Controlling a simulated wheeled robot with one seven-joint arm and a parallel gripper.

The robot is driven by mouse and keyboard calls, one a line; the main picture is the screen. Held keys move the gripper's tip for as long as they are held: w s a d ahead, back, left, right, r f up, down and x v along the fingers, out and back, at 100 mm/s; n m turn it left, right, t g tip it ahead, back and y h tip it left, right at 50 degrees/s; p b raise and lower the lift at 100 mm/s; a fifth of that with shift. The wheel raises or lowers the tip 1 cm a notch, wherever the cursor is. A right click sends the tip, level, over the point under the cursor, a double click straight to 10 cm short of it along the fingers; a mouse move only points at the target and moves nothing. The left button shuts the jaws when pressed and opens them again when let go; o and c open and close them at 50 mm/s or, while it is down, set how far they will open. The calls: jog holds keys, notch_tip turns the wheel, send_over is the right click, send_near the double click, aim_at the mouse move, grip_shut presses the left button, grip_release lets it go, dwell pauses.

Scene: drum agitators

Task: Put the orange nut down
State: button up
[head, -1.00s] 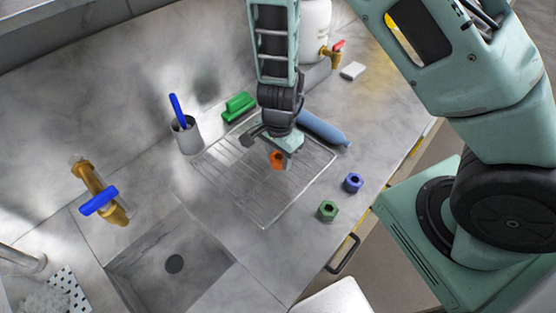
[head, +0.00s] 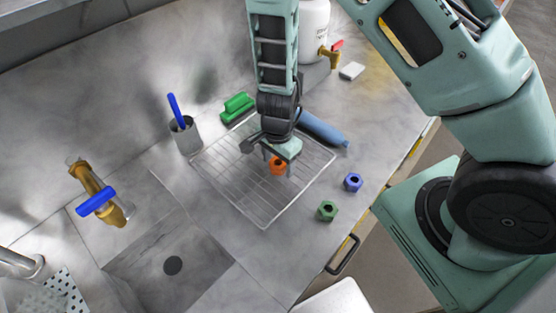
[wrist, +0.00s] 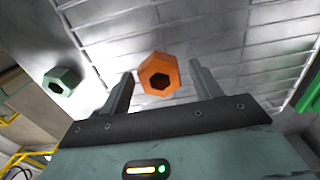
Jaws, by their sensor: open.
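The orange nut (head: 278,166) is on or just above the wire rack (head: 262,212), below my gripper (head: 276,160). In the wrist view the orange nut (wrist: 159,74) lies between my two fingers (wrist: 160,88), with a gap on both sides. My gripper is open around it and does not clasp it. The nut's hole faces the wrist camera. Whether the nut rests fully on the wires is hard to tell.
A green nut (head: 327,210) and a blue nut (head: 353,182) stand on the counter right of the rack. A blue cylinder (head: 323,130) and a green brush (head: 238,106) lie behind it. A grey cup (head: 186,137) stands left, near the sink (head: 172,265).

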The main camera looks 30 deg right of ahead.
aim_at(278, 163)
notch_tip(278, 163, up, 12)
jog(key=p, duration=0.2)
jog(key=s+a+r+n, duration=0.3)
jog(key=s+r+n, duration=0.5)
jog(key=s+n, duration=0.1)
jog(key=s+a+r+n, duration=0.3)
jog(key=s+r+n, duration=0.5)
jog(key=n, duration=0.4)
jog(key=shift+s+a+r+y, duration=0.2)
jog(key=shift+s+a+y, duration=0.1)
jog(key=shift+s, duration=0.3)
notch_tip(278, 163, down, 12)
jog(key=b, duration=1.1)
jog(key=shift+b, duration=0.35)
jog(key=shift+d+r, duration=0.1)
